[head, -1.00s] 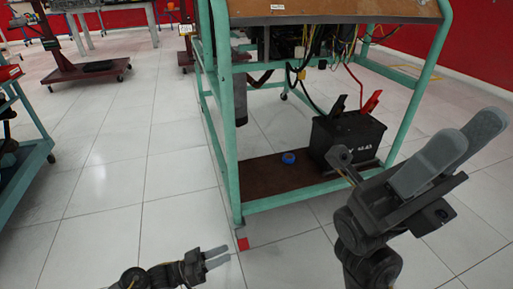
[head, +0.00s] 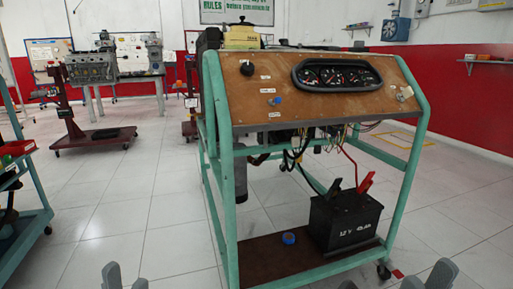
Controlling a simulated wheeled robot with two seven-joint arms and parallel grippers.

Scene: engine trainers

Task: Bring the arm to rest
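My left gripper (head: 125,279) shows at the bottom edge of the head view, left of the engine trainer. Only its two grey fingertips are in the picture, with a gap between them and nothing held. My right gripper (head: 427,278) shows at the bottom right, also as two grey fingertips set apart and empty. Both arms are otherwise below the picture. The engine trainer (head: 228,185) stands ahead, a green frame with a brown gauge panel (head: 265,88) on top.
A black battery (head: 342,222) with red and black clamps and a blue tape roll (head: 288,238) are on the trainer's lower shelf. A green cart (head: 38,190) stands at the left edge. An engine stand (head: 88,137) is farther back. Tiled floor between is clear.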

